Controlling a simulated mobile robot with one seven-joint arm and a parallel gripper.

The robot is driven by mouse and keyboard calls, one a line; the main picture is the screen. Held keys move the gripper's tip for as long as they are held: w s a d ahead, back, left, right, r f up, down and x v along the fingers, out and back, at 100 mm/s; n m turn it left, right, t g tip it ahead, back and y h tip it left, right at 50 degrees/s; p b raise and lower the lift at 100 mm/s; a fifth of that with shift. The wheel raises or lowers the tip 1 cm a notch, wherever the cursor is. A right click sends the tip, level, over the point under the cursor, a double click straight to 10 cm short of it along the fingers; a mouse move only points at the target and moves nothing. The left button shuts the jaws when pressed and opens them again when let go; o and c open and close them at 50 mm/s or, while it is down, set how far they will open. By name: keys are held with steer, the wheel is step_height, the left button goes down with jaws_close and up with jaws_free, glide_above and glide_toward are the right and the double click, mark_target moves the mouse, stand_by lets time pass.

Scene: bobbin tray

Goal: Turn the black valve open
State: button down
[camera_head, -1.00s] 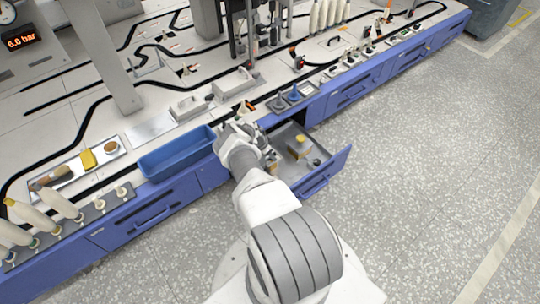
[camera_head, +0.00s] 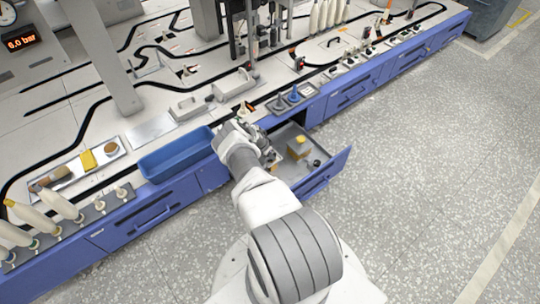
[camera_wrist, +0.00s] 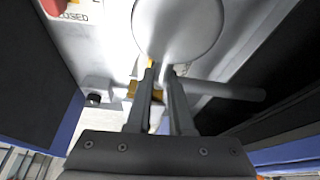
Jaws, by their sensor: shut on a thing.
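In the wrist view my gripper (camera_wrist: 159,72) has its two fingers close together on a thing that they mostly hide. I take it to be the black valve's handle, but its shape and angle cannot be made out. A pale round disc stands just beyond the fingertips, and a grey bar (camera_wrist: 228,91) passes behind the fingers. A red part (camera_wrist: 53,6) beside a label ending in "CLOSED" is at the upper left. In the head view my wrist hides the fingers and the valve, at the bench front beside the open drawer.
The open drawer (camera_head: 325,175) holds a yellow-topped block (camera_head: 297,150) and small dark parts. A blue bin (camera_head: 176,160) stands just left of my wrist. A display (camera_head: 18,39) at the upper left seems to read 6.0 bar. The floor at right is clear.

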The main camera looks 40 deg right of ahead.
steer(key=n, duration=0.2)
steer(key=n+t, duration=0.1)
steer(key=n, duration=0.1)
steer(key=shift+s+t, duration=0.2)
steer(key=shift+t, duration=0.1)
steer(key=n, duration=0.2)
steer(key=n+t+y, duration=0.1)
steer(key=n, duration=0.1)
steer(key=shift+s+d+n+t, duration=0.15)
steer(key=shift+n+t, duration=0.15)
steer(key=n, duration=0.2)
steer(key=n+t+y, duration=0.1)
steer(key=n, duration=0.1)
steer(key=shift+s+d, duration=0.15)
steer(key=shift+d, duration=0.05)
steer(key=shift+d+n+t+y, duration=0.15)
steer(key=shift+n+y, duration=0.3)
steer(key=shift+n, duration=0.7)
steer(key=shift+a+n+t+y, duration=0.15)
steer(key=shift+n+y, duration=0.3)
steer(key=shift+n, duration=0.7)
steer(key=c, duration=0.8)
jaws_free()
steer(key=shift+r, duration=0.1)
